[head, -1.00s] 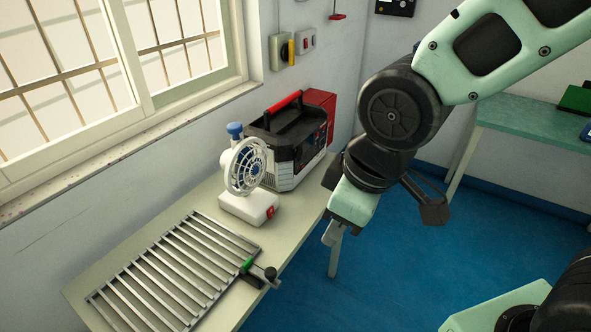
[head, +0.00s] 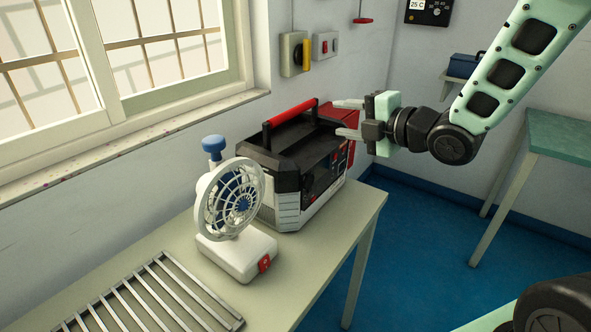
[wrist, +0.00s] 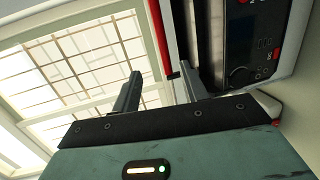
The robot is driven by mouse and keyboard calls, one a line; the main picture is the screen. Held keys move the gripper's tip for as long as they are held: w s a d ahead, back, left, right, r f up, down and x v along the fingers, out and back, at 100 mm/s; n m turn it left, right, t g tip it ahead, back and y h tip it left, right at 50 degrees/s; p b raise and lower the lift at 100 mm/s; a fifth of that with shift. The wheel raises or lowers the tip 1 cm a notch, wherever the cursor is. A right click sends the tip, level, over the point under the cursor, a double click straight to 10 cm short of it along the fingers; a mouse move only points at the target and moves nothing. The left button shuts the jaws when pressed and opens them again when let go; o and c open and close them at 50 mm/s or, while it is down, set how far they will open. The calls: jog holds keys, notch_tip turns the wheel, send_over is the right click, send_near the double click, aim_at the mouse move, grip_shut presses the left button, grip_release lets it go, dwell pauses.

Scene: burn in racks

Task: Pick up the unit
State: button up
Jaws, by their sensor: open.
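A black and grey boxy machine with a red top handle (head: 290,112) stands at the back of the table; its side panel (wrist: 255,45) fills the upper right of the wrist view. A small white desk fan (head: 238,250) with a blue hub and blue knob stands in front of it. The frames do not settle which of these is the unit. My gripper (head: 347,118) is open and empty, pointing left, at the right of the machine near its handle height. Both fingers (wrist: 160,82) show apart in the wrist view, with the machine to their right. I see no contact.
A slatted metal rack (head: 150,305) lies at the front of the table (head: 335,245). A red box (head: 352,122) sits behind the machine, partly hidden by my gripper. The window wall (head: 80,215) borders the left. A green-topped bench (head: 565,140) stands right, with blue floor between.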

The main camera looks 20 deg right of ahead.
jog(key=shift+w+p, duration=0.6)
jog(key=shift+p, duration=2.15)
jog(key=p, duration=0.2)
send_near(296, 110)
jog(key=x, duration=0.5)
jog(key=shift+a+f, duration=0.25)
jog(key=shift+a, duration=0.25)
jog(key=p+x, duration=0.2)
jog(key=x, duration=0.2)
jog(key=shift+w+d+p, duration=0.15)
jog(key=shift+w+p, duration=0.15)
jog(key=shift+p, duration=0.1)
jog(key=shift+w+f, duration=0.25)
jog(key=shift+w, duration=0.15)
grip_shut()
jog(key=shift+w+r, duration=0.1)
jog(key=shift+r, duration=0.2)
